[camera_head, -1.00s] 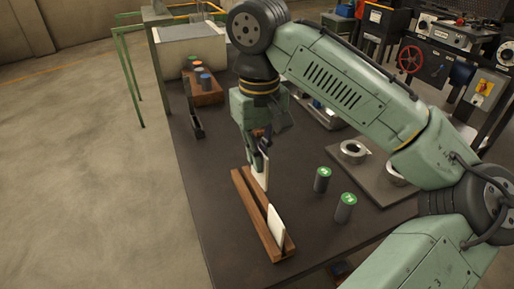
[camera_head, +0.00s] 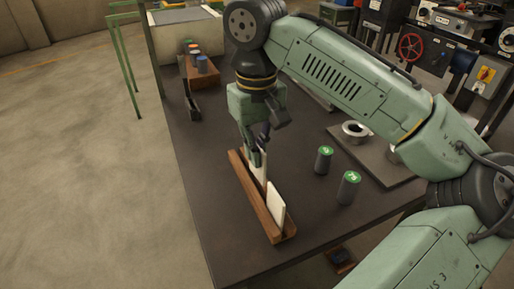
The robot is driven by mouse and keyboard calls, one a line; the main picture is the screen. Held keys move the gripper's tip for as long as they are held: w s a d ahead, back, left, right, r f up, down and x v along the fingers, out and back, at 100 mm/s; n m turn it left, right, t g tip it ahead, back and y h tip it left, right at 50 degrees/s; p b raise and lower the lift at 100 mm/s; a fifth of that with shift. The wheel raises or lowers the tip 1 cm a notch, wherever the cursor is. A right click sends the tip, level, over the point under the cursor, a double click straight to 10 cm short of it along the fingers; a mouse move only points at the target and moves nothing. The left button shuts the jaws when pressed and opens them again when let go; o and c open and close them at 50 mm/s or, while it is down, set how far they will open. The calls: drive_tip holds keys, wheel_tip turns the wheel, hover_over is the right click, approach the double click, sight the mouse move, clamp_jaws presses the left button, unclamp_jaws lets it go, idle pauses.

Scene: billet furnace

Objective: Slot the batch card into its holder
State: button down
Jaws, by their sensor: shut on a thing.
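The wooden holder (camera_head: 256,205) is a long brown block with a groove along its top, lying on the dark table. My gripper (camera_head: 259,152) is above its far part, pointing down, shut on a pale batch card (camera_head: 261,172). The held card is upright, and its lower edge is at or just above the groove; I cannot tell whether it is inside. Another pale card (camera_head: 276,208) stands in the near part of the holder, leaning slightly. My fingers hide the top of the held card.
Two dark cylinders with green tops (camera_head: 324,160) (camera_head: 348,187) stand right of the holder. A grey plate (camera_head: 372,158) with metal rings lies beyond them. A wooden rack (camera_head: 200,72) with coloured-topped cylinders and a dark upright piece (camera_head: 192,105) are at far left.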

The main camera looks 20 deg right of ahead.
drive_tip(key=shift+f+b, duration=0.55)
drive_tip(key=shift+f, duration=0.6)
drive_tip(key=c, duration=1.7)
unclamp_jaws()
wheel_tip(320, 180, up, 12)
drive_tip(key=shift+r, duration=0.1)
